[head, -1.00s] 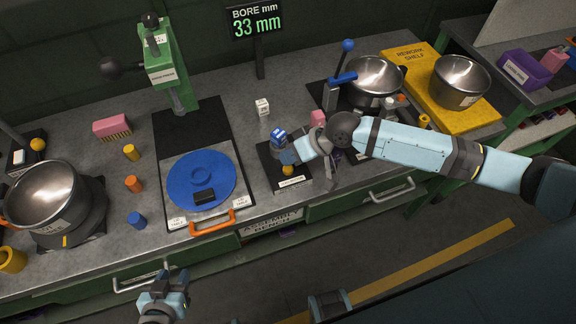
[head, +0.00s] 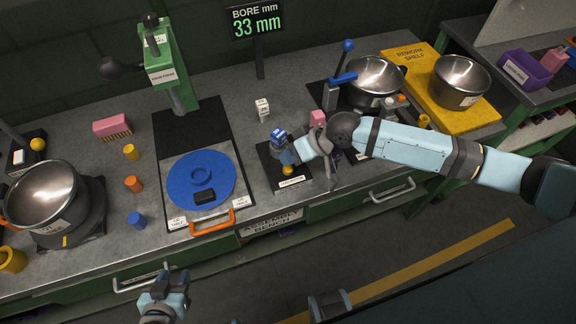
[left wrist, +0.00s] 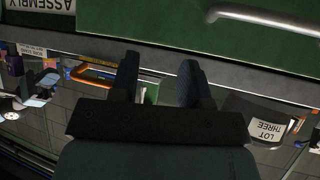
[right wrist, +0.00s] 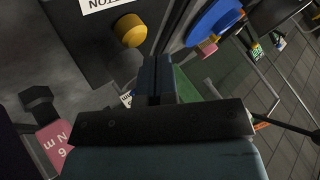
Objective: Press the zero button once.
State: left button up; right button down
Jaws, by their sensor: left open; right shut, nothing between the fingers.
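A black plate (head: 268,164) on the bench carries a round yellow button (right wrist: 131,30), seen in the right wrist view beside a partly cut-off label. I cannot read any marking that names it zero. My right gripper (head: 285,157) is over this plate in the head view. Its fingers (right wrist: 156,72) are shut and empty, beside the button in the right wrist view; whether they touch anything is unclear. A blue and white block (head: 278,135) shows just behind the gripper. My left gripper (head: 166,285) is open and empty, in front of the bench; its fingers (left wrist: 158,80) are apart.
A display (head: 256,20) reads "BORE mm 33 mm". A green press (head: 165,65) and a blue disc (head: 200,179) stand left of the plate. A blue-handled lever (head: 340,80) and a pot (head: 375,82) are to its right.

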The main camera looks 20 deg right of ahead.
jog(key=shift+f, duration=0.15)
jog(key=shift+f, duration=0.3)
jog(key=shift+f, duration=0.55)
dwell(0.8)
jog(key=shift+r, duration=0.1)
jog(key=shift+r+p, duration=0.85)
jog(key=shift+r, duration=0.05)
